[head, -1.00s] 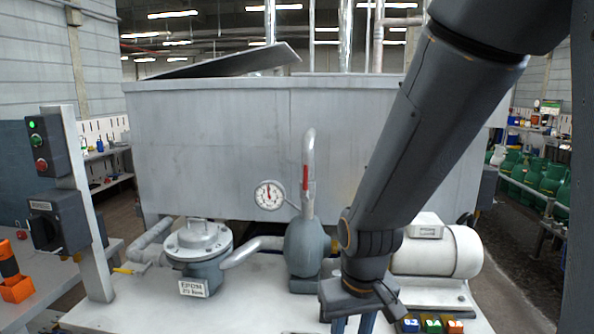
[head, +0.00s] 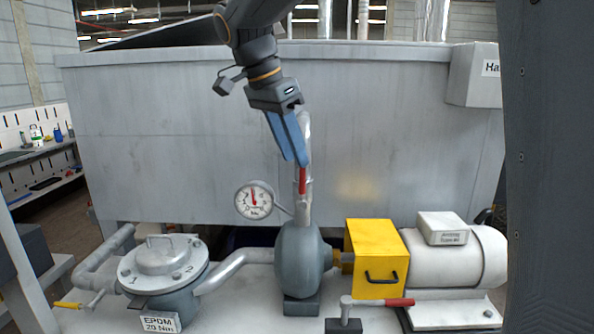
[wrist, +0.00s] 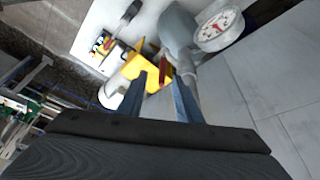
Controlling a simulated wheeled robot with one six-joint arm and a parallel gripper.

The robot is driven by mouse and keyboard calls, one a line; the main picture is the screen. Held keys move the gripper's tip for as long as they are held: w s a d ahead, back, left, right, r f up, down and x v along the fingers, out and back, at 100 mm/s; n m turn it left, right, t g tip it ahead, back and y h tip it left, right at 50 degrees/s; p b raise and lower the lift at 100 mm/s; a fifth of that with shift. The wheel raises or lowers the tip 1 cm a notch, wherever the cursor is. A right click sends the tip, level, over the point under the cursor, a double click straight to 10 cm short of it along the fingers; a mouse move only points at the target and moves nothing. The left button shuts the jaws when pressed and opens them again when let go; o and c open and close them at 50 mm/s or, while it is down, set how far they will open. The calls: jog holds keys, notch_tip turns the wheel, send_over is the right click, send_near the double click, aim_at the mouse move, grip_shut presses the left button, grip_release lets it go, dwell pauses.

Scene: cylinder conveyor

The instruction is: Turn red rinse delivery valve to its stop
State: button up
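A red valve handle (head: 302,181) stands upright on the grey delivery pipe above the pump. It also shows in the wrist view (wrist: 164,71), in the gap ahead of my fingers. My gripper (head: 296,161) is open and empty, its two blue fingers pointing down with the tips just above the handle in the head view. The wrist view shows the fingers (wrist: 160,80) spread apart. I cannot tell the exact gap in depth; no grip on the handle shows. A second valve with a red lever (head: 388,302) lies horizontal at the front.
The grey pump (head: 300,262) stands below, with a round gauge (head: 254,201) left of the pipe. A yellow box (head: 376,262) and a motor (head: 470,255) are to the right. A filter housing (head: 165,262) is at left. The large grey tank (head: 180,140) walls off the back.

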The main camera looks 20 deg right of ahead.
aim_at(303, 174)
jog(key=shift+m, duration=0.3)
jog(key=x, duration=0.2)
jog(key=p+x, duration=0.1)
jog(key=x, duration=0.1)
jog(key=p+x, duration=0.1)
jog(key=x, duration=0.1)
jog(key=shift+w+d+f, duration=0.25)
jog(key=shift+w+d, duration=0.05)
jog(key=shift+w, duration=0.05)
grip_shut()
